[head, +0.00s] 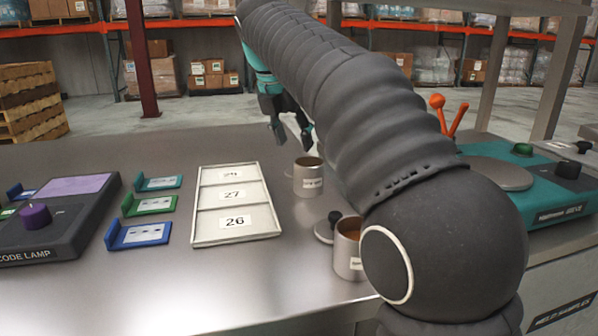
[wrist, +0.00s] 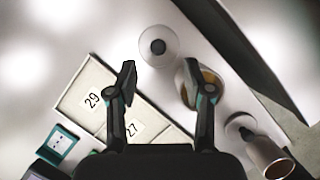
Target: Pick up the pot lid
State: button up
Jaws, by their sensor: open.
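My gripper (head: 292,142) is open and empty above the table beyond the near pots; its two fingers also show in the wrist view (wrist: 167,88). In the wrist view a round grey pot lid (wrist: 158,46) with a dark knob lies flat ahead of the fingertips, apart from them. An open pot (wrist: 187,84) with brown contents is partly behind the right finger. A second knobbed lid (wrist: 240,122) lies beside another pot (wrist: 268,157). In the head view, one lid (head: 323,230) lies beside the near pot (head: 347,262), and another pot (head: 308,180) stands farther off. I cannot make out the far lid there.
A numbered tray (head: 236,222) lies left of the pots, with coloured card holders (head: 148,206) and a code lamp (head: 75,222) beyond it. Bare table is left of the gripper.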

jog(key=shift+b+x, duration=0.7)
jog(key=shift+x, duration=2.1)
jog(key=shift+w+r, duration=0.1)
jog(key=shift+w, duration=0.05)
grip_shut()
